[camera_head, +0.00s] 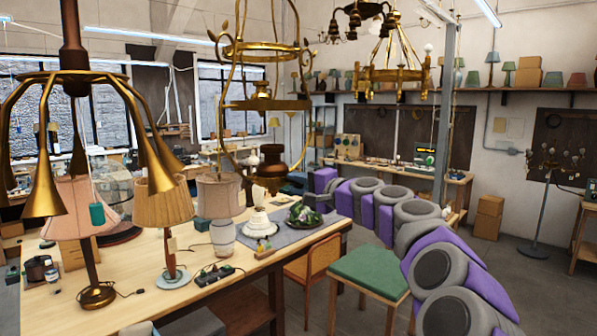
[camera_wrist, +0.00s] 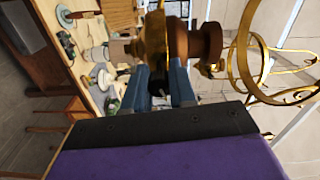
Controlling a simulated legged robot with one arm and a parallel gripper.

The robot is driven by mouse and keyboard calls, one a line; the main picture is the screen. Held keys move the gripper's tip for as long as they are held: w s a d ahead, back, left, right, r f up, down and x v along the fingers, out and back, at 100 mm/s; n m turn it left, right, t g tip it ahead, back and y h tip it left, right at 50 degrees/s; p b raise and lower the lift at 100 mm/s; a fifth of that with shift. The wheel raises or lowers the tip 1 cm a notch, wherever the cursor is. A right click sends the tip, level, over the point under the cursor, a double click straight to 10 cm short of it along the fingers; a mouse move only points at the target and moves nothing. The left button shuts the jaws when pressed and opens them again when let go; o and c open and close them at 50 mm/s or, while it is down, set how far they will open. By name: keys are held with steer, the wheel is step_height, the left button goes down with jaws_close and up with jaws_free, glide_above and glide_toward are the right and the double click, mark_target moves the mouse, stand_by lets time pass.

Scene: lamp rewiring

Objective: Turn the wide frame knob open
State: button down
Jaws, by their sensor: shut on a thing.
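The wide frame (camera_head: 265,104) is a brass hanging lamp frame with stacked rings and curved side rods in the head view. A dark brown turned body (camera_head: 271,168) hangs at its lower end. In the wrist view, this brown body (camera_wrist: 196,44) lies beside a brass disc (camera_wrist: 155,38). My gripper (camera_wrist: 160,72) has its blue fingers at the near side of these parts. It is shut on a small part there, apparently the knob, mostly hidden between the fingers. In the head view my gripper (camera_head: 291,184) reaches the lamp's lower end from the right.
A brass lamp with downward horns (camera_head: 45,190) hangs at left; another brass lamp (camera_head: 390,74) hangs behind. A green stool (camera_head: 368,273) and a chair stand below my arm.

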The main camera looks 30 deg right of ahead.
steer(key=m+p, duration=0.2)
steer(key=shift+m+p, duration=0.3)
steer(key=shift+p, duration=0.05)
steer(key=shift+f+m+p, duration=0.15)
steer(key=shift+m+p, duration=0.95)
steer(key=shift+p, duration=0.05)
steer(key=shift+a+f, duration=0.1)
steer(key=shift+f, duration=0.05)
steer(key=c, duration=1.2)
jaws_free()
steer(key=shift+c, duration=0.2)
steer(key=o, duration=0.3)
steer(key=shift+w+d, duration=0.2)
steer(key=shift+s+d, duration=0.1)
steer(key=shift+d, duration=0.05)
steer(key=shift+s, duration=0.1)
